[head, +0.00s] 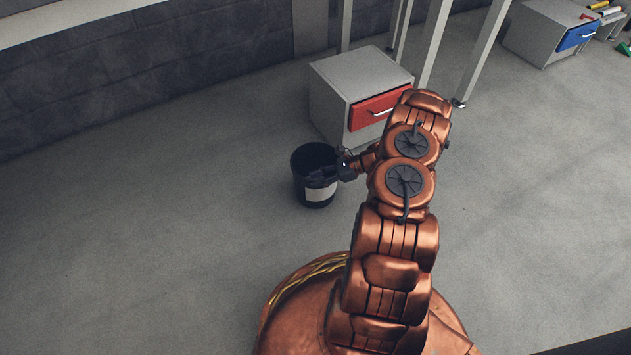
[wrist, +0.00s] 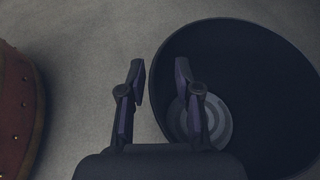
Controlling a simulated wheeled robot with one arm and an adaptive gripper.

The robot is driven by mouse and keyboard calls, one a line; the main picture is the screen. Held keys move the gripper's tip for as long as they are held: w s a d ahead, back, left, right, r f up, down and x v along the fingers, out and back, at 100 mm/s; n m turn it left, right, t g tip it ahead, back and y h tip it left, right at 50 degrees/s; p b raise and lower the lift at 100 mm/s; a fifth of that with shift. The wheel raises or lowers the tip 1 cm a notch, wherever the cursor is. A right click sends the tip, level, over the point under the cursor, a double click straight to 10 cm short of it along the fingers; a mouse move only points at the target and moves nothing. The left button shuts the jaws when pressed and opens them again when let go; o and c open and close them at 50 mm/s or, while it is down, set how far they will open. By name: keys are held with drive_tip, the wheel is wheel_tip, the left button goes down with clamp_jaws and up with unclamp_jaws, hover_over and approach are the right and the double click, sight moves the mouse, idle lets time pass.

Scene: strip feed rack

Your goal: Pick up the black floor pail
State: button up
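The black floor pail (head: 301,183) stands upright on the floor in the head view, left of my arm, with a pale label on its side. In the wrist view the pail (wrist: 262,95) is seen from above, open, with pale rings at its bottom. My gripper (head: 322,177) is at the pail's near right side in the head view. In the wrist view my gripper (wrist: 158,80) has its two fingers apart. The left finger shows over the floor outside the pail and the right one over the pail's opening, with the rim between them. I cannot tell whether either finger touches the wall.
A grey cabinet (head: 338,98) with a red drawer (head: 380,107) stands just behind the pail, near white rack legs (head: 436,42). Another cabinet with a blue drawer (head: 577,36) is at the back right. The floor left of the pail is clear.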

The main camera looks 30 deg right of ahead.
clamp_jaws()
idle(0.6)
